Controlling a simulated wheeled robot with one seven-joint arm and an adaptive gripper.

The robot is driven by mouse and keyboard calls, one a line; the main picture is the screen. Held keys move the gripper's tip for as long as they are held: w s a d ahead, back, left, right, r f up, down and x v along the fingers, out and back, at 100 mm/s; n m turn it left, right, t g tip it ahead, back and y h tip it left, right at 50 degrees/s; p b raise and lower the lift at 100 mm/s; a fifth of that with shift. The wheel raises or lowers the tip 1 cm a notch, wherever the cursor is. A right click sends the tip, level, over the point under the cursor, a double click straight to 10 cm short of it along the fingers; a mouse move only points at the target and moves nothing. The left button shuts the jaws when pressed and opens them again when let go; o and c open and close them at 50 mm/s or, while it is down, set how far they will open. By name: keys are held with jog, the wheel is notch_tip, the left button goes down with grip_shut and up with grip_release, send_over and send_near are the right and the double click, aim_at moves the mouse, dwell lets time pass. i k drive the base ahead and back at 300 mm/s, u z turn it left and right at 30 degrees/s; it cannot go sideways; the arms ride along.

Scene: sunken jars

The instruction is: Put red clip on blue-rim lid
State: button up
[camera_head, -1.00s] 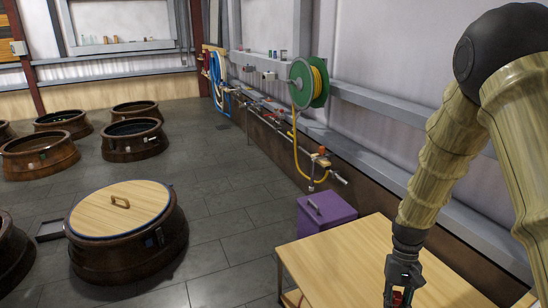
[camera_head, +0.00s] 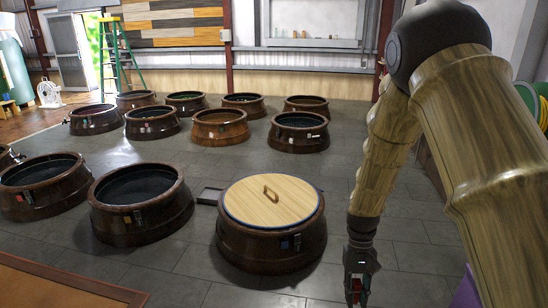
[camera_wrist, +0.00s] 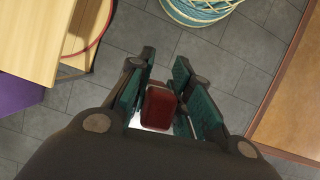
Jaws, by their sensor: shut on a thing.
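The blue-rim lid (camera_head: 270,202) is a round pale wooden disc with a wooden handle and a blue edge. It covers a brown jar in the middle of the head view. My gripper (camera_head: 357,290) hangs to the right of that jar, apart from it, above the floor. In the wrist view my gripper (camera_wrist: 168,100) is shut on the red clip (camera_wrist: 158,106), held between the green finger pads. The red clip shows only as a small dark red spot in the head view (camera_head: 356,287). No clip is visible on top of the lid.
Several open brown jars (camera_head: 140,205) stand left of and behind the lidded one. A brown-edged surface (camera_head: 65,285) is at bottom left. Grey floor lies around my gripper.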

aim_at(244, 193)
jog(key=u, duration=0.6)
jog(key=i, duration=1.45)
jog(key=u, duration=0.35)
jog(key=i, duration=2.2)
jog(key=z, duration=0.1)
